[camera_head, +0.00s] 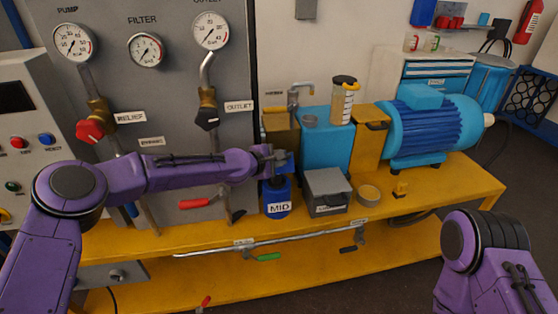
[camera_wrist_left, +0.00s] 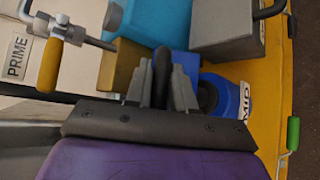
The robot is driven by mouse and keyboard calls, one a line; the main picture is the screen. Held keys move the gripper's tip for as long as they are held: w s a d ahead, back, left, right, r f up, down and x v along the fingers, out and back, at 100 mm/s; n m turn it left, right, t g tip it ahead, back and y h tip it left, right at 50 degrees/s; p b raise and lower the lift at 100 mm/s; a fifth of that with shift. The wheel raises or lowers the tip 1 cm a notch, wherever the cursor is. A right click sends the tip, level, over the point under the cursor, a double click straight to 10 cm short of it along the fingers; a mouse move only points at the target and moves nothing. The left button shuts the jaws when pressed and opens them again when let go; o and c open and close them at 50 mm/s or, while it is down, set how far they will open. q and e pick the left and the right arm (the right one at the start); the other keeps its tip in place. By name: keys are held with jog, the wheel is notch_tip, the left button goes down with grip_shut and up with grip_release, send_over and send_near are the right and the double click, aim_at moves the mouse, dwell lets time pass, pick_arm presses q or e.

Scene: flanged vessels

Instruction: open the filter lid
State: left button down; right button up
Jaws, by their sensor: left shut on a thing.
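My left gripper (camera_head: 274,158) is in front of the brass-coloured block, above the blue canister labelled MID (camera_head: 278,202). In the left wrist view its fingers (camera_wrist_left: 163,80) are shut on a narrow dark bar (camera_wrist_left: 162,66). What this bar belongs to is partly hidden, and I cannot tell whether it is the filter lid's handle. The blue canister (camera_wrist_left: 228,98) with its dark top lies just right of the fingers in that view. My right arm shows at the lower right in the head view; its gripper is out of the picture.
A grey lidded box (camera_head: 327,190) and a blue block (camera_head: 325,140) stand close to the left gripper. A blue motor (camera_head: 432,126) is at right on the yellow bench (camera_head: 460,185). Gauges and valves line the panel. A green-handled lever (camera_head: 266,257) sits at the bench front.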

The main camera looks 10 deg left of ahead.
pick_arm(q)
jog(key=c, duration=1.1)
grip_release()
jog(key=b+v, duration=0.1)
jog(key=v, duration=0.9)
jog(key=shift+s+a+r, duration=0.15)
jog(key=shift+a, duration=0.05)
